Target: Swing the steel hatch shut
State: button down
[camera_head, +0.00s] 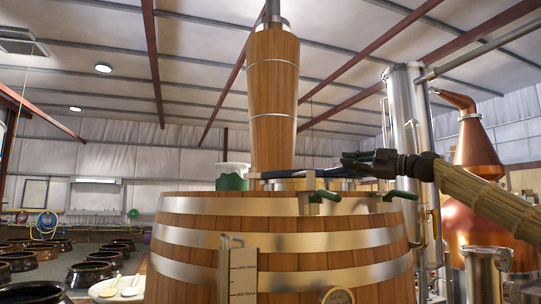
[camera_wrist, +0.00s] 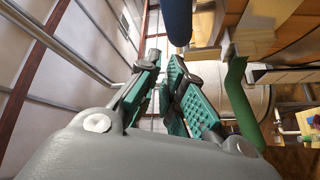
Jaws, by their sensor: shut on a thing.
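A flat metal plate (camera_head: 285,185), which looks like the steel hatch, lies at the top of the wooden vat (camera_head: 200,228) in the head view. I see it nearly edge-on, so I cannot tell how far open it is. A dark blue bar (camera_head: 300,173) lies just above it, and a blue rounded end (camera_wrist: 178,20) shows in the wrist view. My gripper (camera_head: 350,160) is over the vat's right top. Its teal pads (camera_wrist: 166,95) are close together on something I cannot make out. Green-gripped handles (camera_head: 326,195) stick out at the vat's rim.
A wooden column (camera_head: 273,100) rises behind the vat top. A white and green tub (camera_head: 232,177) stands left of it. Steel columns (camera_head: 402,110) and a copper still (camera_head: 478,150) stand at right. Dark jars (camera_head: 90,272) fill the floor at left.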

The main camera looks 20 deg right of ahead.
jog(key=shift+w+d+f, duration=0.1)
jog(key=shift+w+d, duration=0.05)
jog(key=shift+d, duration=0.25)
jog(key=r+b+v, duration=0.1)
jog(key=b+v, duration=0.4)
jog(key=v, duration=0.4)
jog(key=shift+s+r, duration=0.3)
jog(key=shift+r, duration=0.1)
jog(key=shift+s+r, duration=0.1)
